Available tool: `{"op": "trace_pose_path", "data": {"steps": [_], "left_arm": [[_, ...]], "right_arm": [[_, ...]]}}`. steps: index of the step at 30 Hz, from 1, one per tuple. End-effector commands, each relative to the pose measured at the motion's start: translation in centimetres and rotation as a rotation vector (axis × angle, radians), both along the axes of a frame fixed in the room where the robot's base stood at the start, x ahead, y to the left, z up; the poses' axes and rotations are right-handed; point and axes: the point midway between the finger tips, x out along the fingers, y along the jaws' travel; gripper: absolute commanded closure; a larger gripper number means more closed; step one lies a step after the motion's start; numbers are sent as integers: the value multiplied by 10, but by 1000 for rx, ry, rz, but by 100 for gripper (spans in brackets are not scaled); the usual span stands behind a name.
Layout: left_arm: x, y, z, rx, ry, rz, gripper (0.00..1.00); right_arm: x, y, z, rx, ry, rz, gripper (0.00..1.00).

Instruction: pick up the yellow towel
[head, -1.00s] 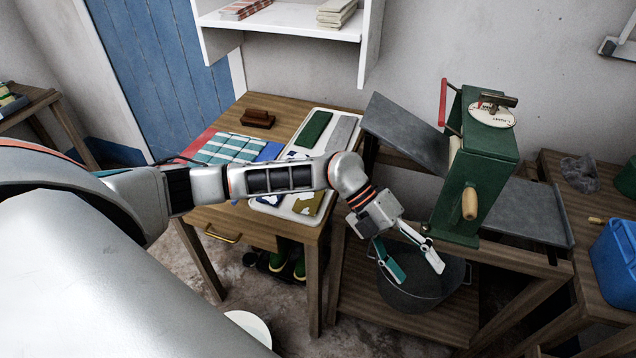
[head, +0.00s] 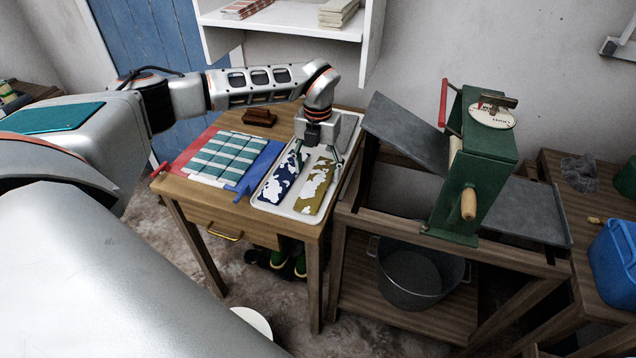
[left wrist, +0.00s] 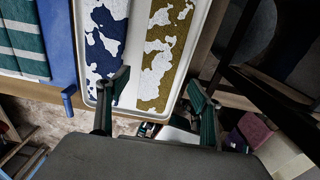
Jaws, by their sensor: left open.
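The yellow towel (head: 317,187), mustard with white patches, lies flat in the front right part of a white tray (head: 281,207) on the wooden table. It also shows in the left wrist view (left wrist: 168,45), at top centre. My left gripper (head: 318,157) points down above the tray, around the towel's far end in the head view. Its jaws are open and empty, with the two fingers (left wrist: 158,82) apart at either side of the towel in the left wrist view. The exact height above the towel cannot be told. My right gripper is not in view.
A blue-and-white towel (head: 279,178) lies left of the yellow one. A checked teal cloth (head: 222,157) lies further left, by a wooden brush (head: 259,117). A green mangle (head: 477,165) stands right of the table, with a metal pot (head: 415,275) below. A shelf (head: 285,22) hangs behind.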

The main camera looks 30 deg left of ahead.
Motion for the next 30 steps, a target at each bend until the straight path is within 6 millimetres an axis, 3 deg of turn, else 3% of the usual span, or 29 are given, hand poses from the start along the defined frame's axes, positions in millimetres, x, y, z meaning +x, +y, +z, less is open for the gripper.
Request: {"op": "trace_pose_path", "data": {"steps": [7,17,23,30], "left_arm": [[2,3,-35,-2,3,0,35],[3,3,-44,-1,1,-2,35],[2,4,-45,2,4,-1,82],[0,7,-47,6,8,1,86]], "right_arm": [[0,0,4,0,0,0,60],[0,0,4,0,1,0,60],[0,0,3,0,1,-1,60],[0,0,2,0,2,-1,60]]}}
